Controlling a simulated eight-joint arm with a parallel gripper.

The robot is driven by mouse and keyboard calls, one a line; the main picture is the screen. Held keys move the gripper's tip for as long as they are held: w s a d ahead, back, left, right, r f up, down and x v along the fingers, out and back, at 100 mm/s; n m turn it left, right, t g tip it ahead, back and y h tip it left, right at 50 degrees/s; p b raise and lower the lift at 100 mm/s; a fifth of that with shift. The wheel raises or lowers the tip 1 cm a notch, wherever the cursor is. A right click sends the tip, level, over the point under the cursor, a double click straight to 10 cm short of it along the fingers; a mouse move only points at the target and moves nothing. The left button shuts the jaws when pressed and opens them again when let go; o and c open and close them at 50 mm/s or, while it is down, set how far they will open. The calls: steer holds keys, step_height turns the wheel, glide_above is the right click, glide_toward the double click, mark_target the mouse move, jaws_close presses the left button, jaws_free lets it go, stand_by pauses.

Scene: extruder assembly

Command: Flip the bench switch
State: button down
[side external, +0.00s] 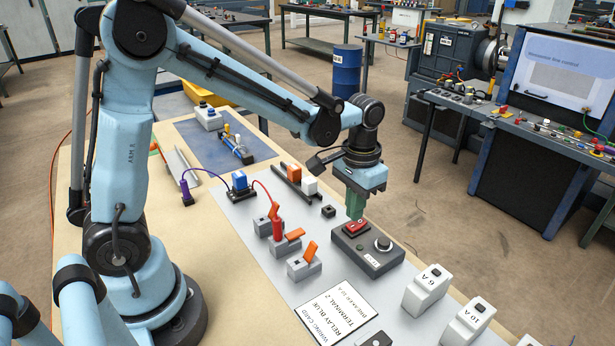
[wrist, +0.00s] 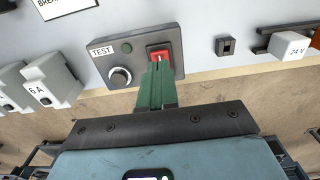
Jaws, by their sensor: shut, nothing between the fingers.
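The bench switch is a red rocker (side external: 357,228) on a dark grey box (side external: 384,262) at the right of the light grey board. In the wrist view the red rocker (wrist: 159,51) sits at the right end of the box plate (wrist: 112,50), beside a round knob (wrist: 120,77) and a TEST label. My gripper (side external: 356,212) points down with its green fingers shut and empty, right at the rocker. In the wrist view the green fingertips (wrist: 159,68) overlap the near part of the rocker. I cannot tell whether they touch it.
White breakers marked 6A (side external: 426,289) and 10A (side external: 467,323) stand to the right of the box. Orange-levered terminals (side external: 304,262) stand to its left. A wiring card (side external: 336,314) lies in front. A small black block (side external: 328,211) and a white 24 V block (wrist: 290,47) are nearby.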

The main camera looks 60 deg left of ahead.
mark_target(351, 226)
steer(key=shift+r, duration=2.55)
steer(key=s+a+r+t, duration=0.2)
steer(key=s+t, duration=0.5)
steer(key=s, duration=0.3)
steer(key=shift+a, duration=0.25)
